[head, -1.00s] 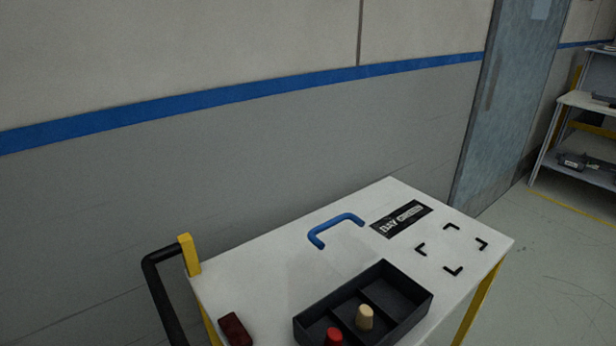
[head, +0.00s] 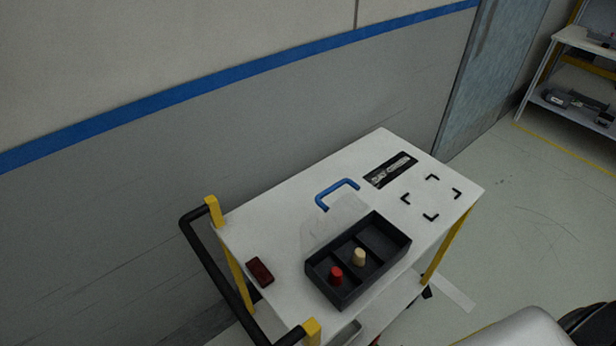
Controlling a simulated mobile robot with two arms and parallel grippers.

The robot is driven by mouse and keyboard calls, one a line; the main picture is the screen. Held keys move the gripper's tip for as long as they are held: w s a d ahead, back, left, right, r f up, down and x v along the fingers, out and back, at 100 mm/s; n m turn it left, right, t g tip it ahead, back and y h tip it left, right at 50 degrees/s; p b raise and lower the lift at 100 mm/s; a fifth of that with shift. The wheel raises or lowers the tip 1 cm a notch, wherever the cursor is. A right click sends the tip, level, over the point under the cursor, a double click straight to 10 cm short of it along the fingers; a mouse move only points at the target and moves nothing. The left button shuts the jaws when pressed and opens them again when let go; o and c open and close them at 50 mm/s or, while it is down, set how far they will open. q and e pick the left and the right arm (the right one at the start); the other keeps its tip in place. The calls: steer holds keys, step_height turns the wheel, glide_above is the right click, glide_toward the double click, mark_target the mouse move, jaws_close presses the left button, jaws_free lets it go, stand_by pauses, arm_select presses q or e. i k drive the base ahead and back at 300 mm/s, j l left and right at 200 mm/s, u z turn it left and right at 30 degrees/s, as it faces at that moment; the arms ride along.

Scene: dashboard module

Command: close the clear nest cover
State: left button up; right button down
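The clear nest cover (head: 335,222) is a faint transparent panel on the wall side of the black nest tray (head: 345,300). A blue handle (head: 338,190) is at its far edge. The cover is open, swung back off the tray; I cannot tell its exact tilt. The tray has three compartments. A red peg (head: 336,276) stands in the left one and a beige peg (head: 359,257) in the middle one. The right compartment (head: 378,238) looks empty. Neither of my grippers is in view.
The tray is on a white cart top (head: 270,225) with yellow posts and a black push handle (head: 218,275) at left. A dark red block (head: 260,272) lies left of the tray. A black label (head: 390,169) and black corner marks (head: 431,197) are at right, with bare surface around.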

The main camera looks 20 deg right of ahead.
mark_target(346, 181)
steer(key=k+j, duration=0.2)
steer(key=j, duration=0.2)
steer(key=k+j, duration=0.2)
steer(key=j, duration=0.15)
steer(key=k+j+z, duration=0.1)
steer(key=k+j, duration=0.15)
steer(key=j, duration=0.15)
